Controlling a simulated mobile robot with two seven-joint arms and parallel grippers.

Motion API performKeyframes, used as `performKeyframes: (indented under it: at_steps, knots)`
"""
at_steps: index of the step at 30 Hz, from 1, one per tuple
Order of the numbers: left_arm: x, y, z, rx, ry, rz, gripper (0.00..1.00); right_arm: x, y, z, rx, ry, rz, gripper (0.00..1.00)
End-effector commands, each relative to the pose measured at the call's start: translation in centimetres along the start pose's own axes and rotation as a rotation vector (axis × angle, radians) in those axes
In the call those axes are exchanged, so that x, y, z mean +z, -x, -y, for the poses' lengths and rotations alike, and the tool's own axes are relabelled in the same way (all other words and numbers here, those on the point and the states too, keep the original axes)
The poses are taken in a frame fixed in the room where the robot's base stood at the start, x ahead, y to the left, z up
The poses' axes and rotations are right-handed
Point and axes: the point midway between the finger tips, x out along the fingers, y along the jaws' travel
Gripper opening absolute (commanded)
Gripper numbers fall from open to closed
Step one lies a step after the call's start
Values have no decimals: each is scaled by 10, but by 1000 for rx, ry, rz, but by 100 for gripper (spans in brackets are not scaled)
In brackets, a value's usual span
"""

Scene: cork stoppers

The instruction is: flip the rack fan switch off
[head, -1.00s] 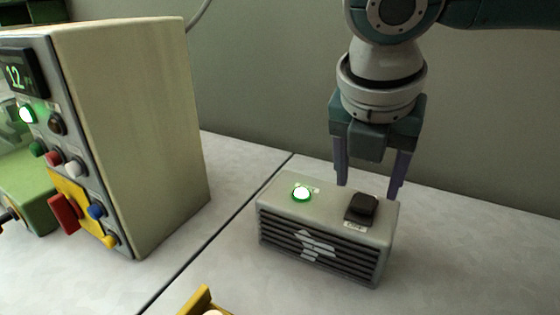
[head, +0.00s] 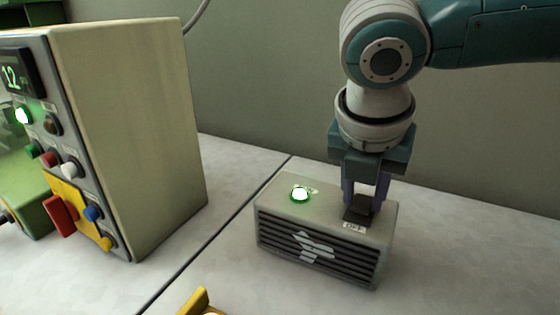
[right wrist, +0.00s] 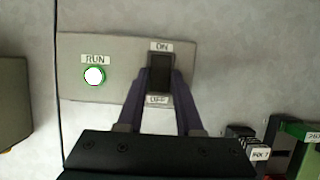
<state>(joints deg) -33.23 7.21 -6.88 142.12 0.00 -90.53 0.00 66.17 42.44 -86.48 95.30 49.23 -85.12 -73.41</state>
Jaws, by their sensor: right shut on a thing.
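The grey rack fan box (head: 273,207) stands on the table, with dark slats and a white fan emblem on its front. Its black rocker switch (head: 356,213) is on the top right. The right wrist view shows the switch (right wrist: 160,75) between an ON label above and an OFF label below. The green RUN lamp (head: 300,194) on the box is lit. My right gripper (head: 366,200) points down from above and is shut on the switch, a finger on either side. The fingers partly hide the switch, so I cannot tell which way it is tipped. My left gripper is not in view.
A tall beige cabinet (head: 130,130) with a display, buttons and a lit green lamp stands to the left. Yellow object (head: 196,302) shows at the bottom edge. Several dark blocks (right wrist: 245,140) lie near the box in the wrist view. A wall rises behind.

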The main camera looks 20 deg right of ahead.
Motion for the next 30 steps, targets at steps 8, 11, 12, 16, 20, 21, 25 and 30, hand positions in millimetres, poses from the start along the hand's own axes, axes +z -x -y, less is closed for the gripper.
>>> performKeyframes:
  at_steps: [8,11,12,16,20,21,25,30]
  knots:
    - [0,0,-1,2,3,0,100,0,0,0,-1,0,0,0]
    - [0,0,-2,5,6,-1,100,0,0,0,-1,0,0,0]
    - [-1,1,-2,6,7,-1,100,0,0,0,-1,0,2,0]
    - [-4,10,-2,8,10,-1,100,-1,3,1,-7,4,45,0]
    - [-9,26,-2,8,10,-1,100,-5,4,1,-8,7,151,0]
    - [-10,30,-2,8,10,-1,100,-7,3,2,-9,8,190,0]
    - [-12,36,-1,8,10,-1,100,-11,0,2,-8,5,304,0]
    - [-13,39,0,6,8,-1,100,-13,-2,1,-5,2,389,0]
